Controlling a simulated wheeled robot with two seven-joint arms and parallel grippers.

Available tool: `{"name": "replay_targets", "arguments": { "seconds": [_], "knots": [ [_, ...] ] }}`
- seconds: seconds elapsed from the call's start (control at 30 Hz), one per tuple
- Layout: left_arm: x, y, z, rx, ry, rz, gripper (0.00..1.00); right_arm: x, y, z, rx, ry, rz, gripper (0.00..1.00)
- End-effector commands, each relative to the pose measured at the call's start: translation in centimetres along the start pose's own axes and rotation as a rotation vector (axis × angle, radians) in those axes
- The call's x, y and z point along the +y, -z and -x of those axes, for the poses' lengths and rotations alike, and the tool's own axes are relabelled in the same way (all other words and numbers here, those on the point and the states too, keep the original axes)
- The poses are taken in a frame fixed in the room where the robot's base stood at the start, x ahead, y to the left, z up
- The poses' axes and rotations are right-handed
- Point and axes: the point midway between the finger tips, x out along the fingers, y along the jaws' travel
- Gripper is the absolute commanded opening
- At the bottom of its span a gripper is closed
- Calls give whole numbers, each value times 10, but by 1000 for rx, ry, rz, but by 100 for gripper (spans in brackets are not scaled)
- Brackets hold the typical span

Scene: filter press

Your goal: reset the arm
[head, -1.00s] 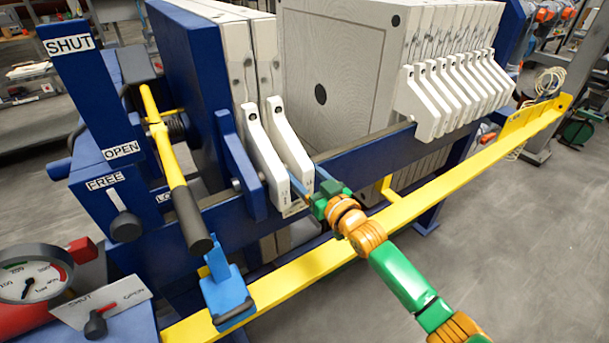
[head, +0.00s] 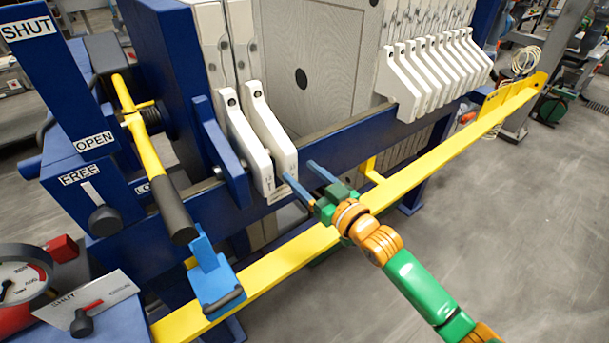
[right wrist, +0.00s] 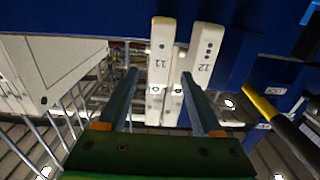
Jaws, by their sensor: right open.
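My right gripper (head: 298,171) is open and empty, its two blue fingers pointing at the filter press. It is in front of the lower ends of two white plate handles. The right wrist view shows the gripper (right wrist: 158,74) open, with nothing between its fingers. Beyond it are the handle marked 11 (right wrist: 161,62) and the handle marked 12 (right wrist: 207,55). In the head view, handle 11 (head: 268,125) is closest to the fingers and handle 12 (head: 243,140) is to its left. The fingers appear apart from both. My left gripper is not in view.
A yellow rail (head: 430,165) runs along the front of the press, below my right gripper. A yellow lever with a dark grip (head: 172,210) and a blue bracket (head: 217,280) stand left. More white plates (head: 435,80) are packed at right.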

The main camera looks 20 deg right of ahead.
Motion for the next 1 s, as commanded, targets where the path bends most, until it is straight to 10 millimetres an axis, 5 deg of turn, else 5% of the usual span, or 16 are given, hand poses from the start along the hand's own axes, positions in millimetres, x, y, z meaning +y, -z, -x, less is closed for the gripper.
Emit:
{"name": "replay_targets", "arguments": {
  "seconds": [0.27,0.37,0.5,0.6,0.8,1.0],
  "knots": [
    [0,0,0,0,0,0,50,-1,-2,0,-5,0,-1,68],
    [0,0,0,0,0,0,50,-12,-30,12,-114,-8,-9,68],
    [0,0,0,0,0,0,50,-38,-106,66,-452,-47,-19,68],
    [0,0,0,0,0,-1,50,-48,-143,112,-666,-80,-25,68],
    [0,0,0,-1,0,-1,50,-60,-182,198,-998,-135,-53,68],
    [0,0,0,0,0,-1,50,-72,-196,279,-1280,-183,-94,68]
  ]
}}
